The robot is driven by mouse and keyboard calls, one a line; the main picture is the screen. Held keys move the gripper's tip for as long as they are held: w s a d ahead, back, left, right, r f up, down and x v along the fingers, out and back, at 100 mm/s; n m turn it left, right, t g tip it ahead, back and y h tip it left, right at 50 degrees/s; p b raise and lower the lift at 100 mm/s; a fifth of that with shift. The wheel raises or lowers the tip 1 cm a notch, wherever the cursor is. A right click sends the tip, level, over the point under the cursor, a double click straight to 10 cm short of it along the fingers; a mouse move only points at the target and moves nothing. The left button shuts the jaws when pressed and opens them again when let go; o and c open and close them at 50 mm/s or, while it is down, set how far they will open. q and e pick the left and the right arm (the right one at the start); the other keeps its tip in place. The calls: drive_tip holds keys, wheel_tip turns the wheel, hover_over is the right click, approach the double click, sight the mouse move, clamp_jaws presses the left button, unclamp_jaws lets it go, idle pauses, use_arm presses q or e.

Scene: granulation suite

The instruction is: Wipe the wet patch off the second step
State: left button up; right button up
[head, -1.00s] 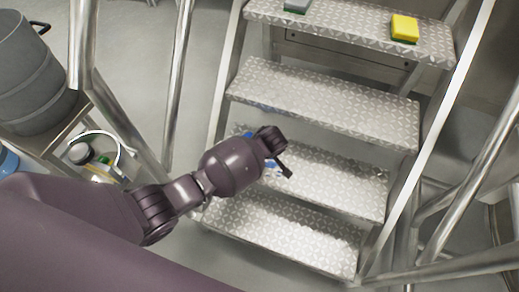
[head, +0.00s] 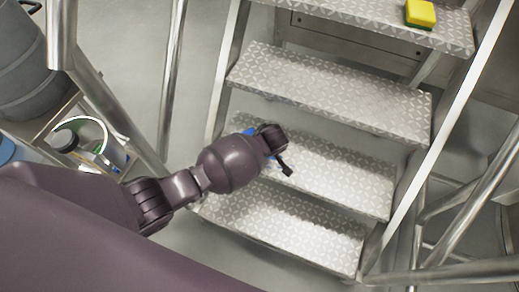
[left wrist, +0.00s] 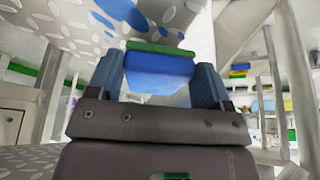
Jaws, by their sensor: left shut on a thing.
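The second step (head: 340,180), counted from the bottom, is bright diamond-pattern metal. I cannot make out a clear wet patch on its visible part. My left gripper (head: 285,165) is over the left part of this step, and my wrist hides the surface there. In the left wrist view my left gripper (left wrist: 160,85) is shut on a blue sponge (left wrist: 160,68) with a green layer (left wrist: 160,47). Patterned metal shows close beyond it; I cannot tell whether the sponge touches it. My right gripper is not in view.
A yellow and green sponge (head: 420,13) lies on the top step (head: 360,18). The third step (head: 330,95) and bottom step (head: 290,225) look clear. Metal rails (head: 455,135) flank the stairs. A cart (head: 60,115) with a grey drum (head: 22,75) and a bucket stands left.

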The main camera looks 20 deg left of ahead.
use_arm(q)
drive_tip(key=shift+f, duration=0.15)
drive_tip(key=shift+f+b, duration=0.45)
drive_tip(key=shift+f, duration=0.5)
idle(0.4)
